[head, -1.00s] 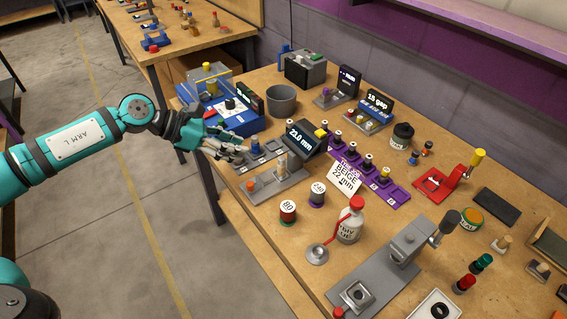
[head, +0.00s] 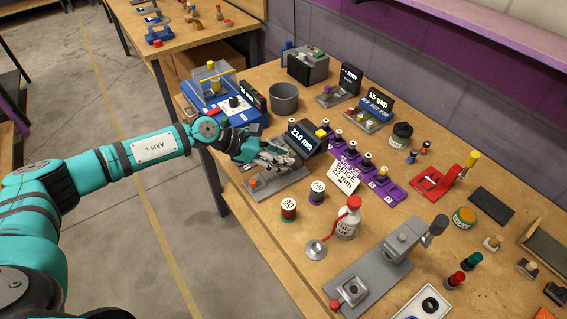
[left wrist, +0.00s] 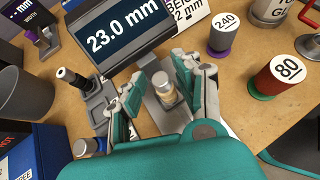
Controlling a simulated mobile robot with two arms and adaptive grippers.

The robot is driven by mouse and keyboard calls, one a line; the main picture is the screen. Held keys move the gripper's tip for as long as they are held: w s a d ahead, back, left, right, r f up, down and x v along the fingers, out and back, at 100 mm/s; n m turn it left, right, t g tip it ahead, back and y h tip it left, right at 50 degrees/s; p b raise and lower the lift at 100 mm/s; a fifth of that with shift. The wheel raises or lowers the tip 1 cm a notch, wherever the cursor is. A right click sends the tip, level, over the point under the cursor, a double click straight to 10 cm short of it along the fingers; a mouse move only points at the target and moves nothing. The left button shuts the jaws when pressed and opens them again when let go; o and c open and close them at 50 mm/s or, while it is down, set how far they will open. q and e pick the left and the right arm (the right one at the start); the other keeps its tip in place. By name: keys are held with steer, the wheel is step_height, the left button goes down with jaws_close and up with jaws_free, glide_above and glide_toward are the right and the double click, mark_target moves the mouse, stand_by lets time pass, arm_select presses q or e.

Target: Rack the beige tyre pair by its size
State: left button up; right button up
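The beige tyre pair (left wrist: 163,88) stands upright on the grey gauge (left wrist: 150,116), whose display (left wrist: 123,30) reads 23.0 mm. In the left wrist view my left gripper (left wrist: 160,72) is open, with one finger on each side of the pair and gaps visible. In the head view my left gripper (head: 285,158) is over the gauge and hides the pair. The purple rack (head: 392,192) has several posts, some holding tyres, behind a white card (head: 344,173) reading BEIGE 22 mm. My right gripper is out of view.
Spools marked 80 (head: 289,210) and 240 (head: 317,192) and a glue bottle (head: 348,218) stand in front of the rack. A grey cup (head: 284,98) and blue machine (head: 232,110) are behind the gripper. A grey press (head: 385,265) occupies the front right.

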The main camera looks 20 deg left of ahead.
arm_select(q)
jaws_close()
steer(key=shift+r, duration=0.1)
